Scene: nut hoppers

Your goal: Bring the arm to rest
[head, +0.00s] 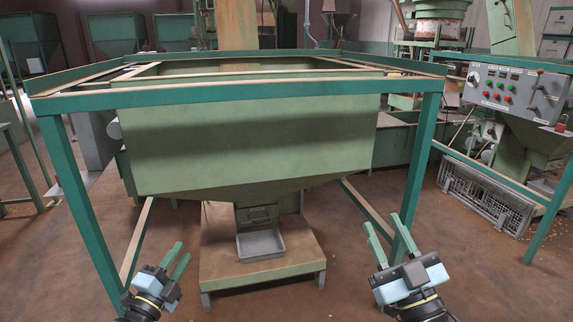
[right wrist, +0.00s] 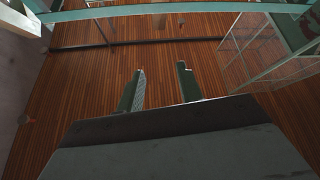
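My left gripper (head: 176,258) is at the lower left of the head view, in front of the hopper frame, with its two green fingers apart and nothing between them. My right gripper (head: 385,230) is at the lower right, close in the picture to the frame's right front leg. Its fingers are apart and empty. In the right wrist view the right gripper (right wrist: 160,90) also shows two separate fingers with only brown floor beyond them. I cannot tell whether the right gripper touches the leg.
A large green hopper (head: 245,140) hangs in a teal frame (head: 290,86). A grey tray (head: 261,244) sits under its outlet on a low stand (head: 262,269). A control panel (head: 513,92) and a wire crate (head: 487,195) are at right. The front floor is clear.

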